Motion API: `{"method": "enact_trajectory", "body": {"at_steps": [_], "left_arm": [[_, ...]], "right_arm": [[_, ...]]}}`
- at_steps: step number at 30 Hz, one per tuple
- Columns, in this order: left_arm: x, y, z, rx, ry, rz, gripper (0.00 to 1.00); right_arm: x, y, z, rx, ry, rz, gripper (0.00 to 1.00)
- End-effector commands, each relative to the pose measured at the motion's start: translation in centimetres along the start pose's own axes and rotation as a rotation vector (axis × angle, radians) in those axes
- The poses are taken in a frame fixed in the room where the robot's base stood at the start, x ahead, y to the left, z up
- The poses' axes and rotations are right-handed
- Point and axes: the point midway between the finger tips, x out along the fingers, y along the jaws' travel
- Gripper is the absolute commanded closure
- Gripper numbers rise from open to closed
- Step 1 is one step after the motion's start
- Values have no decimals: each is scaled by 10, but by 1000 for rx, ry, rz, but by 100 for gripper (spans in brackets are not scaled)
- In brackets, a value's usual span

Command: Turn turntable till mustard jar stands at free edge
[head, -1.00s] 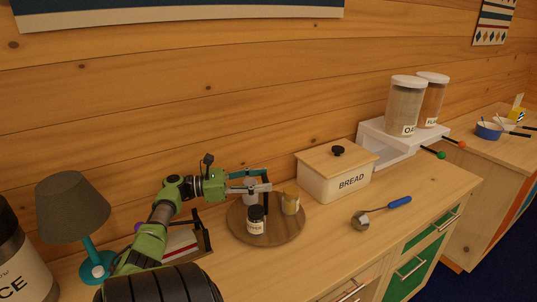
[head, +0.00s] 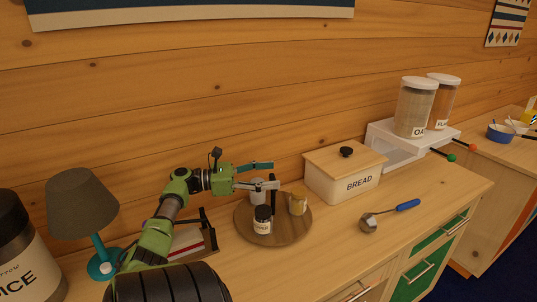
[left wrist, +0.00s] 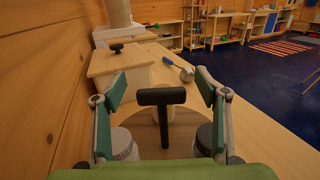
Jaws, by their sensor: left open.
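The round wooden turntable (head: 285,238) stands on the counter. A dark T-shaped handle rises from it, shown in the left wrist view (left wrist: 162,97). The mustard jar (head: 298,204), yellowish, stands at the turntable's right side. A black-lidded jar (head: 262,221) stands at its front, and a grey-lidded jar (head: 258,190) at its back left. My left gripper (head: 271,175) is open above the turntable. In the left wrist view its fingers (left wrist: 162,84) lie apart on either side of the handle, not gripping it. The mustard jar is mostly hidden behind the handle there.
A lamp (head: 85,210) stands at the left, and a framed item (head: 190,243) lies under my left arm. The log wall is close behind.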

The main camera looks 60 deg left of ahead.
Motion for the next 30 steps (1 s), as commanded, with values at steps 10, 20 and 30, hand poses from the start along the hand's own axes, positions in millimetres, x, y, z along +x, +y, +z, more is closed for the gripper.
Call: {"method": "enact_trajectory", "body": {"at_steps": [10, 20, 30], "left_arm": [[1, 0, 65, 4, 1, -2, 33], [1, -1, 80, -1, 1, -2, 33], [2, -1, 99, 2, 4, -3, 71]], "right_arm": [[0, -1, 0, 1, 0, -1, 60], [0, -1, 0, 1, 0, -1, 60], [-21, -2, -2, 1, 1, -3, 60]]}}
